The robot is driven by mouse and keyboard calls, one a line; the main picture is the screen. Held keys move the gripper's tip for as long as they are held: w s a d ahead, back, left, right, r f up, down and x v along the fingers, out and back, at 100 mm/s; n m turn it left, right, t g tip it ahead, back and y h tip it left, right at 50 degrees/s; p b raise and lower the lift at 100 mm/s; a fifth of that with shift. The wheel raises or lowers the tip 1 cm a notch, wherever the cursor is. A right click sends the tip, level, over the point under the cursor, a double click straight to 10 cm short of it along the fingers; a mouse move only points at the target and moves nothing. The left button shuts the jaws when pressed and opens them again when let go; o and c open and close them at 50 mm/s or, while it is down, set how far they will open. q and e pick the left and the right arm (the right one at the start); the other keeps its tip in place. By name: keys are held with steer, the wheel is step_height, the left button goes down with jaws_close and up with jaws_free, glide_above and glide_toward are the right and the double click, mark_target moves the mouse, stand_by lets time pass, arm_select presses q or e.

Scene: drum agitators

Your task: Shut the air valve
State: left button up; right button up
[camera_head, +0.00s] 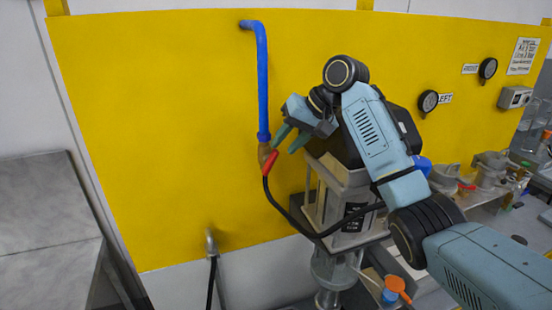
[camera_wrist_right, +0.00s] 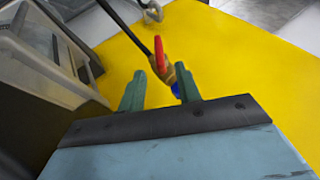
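The air valve has a brass body (camera_head: 264,151) at the lower end of a blue pipe on the yellow panel. Its red handle (camera_head: 270,163) slants down and left from the brass, with a black hose below. In the right wrist view the red handle (camera_wrist_right: 160,53) and brass body (camera_wrist_right: 170,73) show just past the fingertips. My right gripper (camera_head: 283,148) is open, its two green fingers apart and pointing at the valve. In the right wrist view the gripper (camera_wrist_right: 160,70) has the handle lined up in its gap. I cannot tell whether it touches. My left gripper is out of view.
The blue pipe (camera_head: 262,80) runs up the yellow panel (camera_head: 150,120). A grey-and-black machine (camera_head: 338,190) stands close behind and below my right gripper. A black hose (camera_head: 285,212) loops from the valve toward it. A second fitting (camera_head: 211,243) sits lower left. Gauges are at right.

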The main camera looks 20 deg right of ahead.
steer(key=v, duration=0.6)
steer(key=shift+r+b, duration=0.35)
steer(key=shift+b, duration=0.1)
steer(key=shift+s+d, duration=0.1)
steer(key=shift+d, duration=0.05)
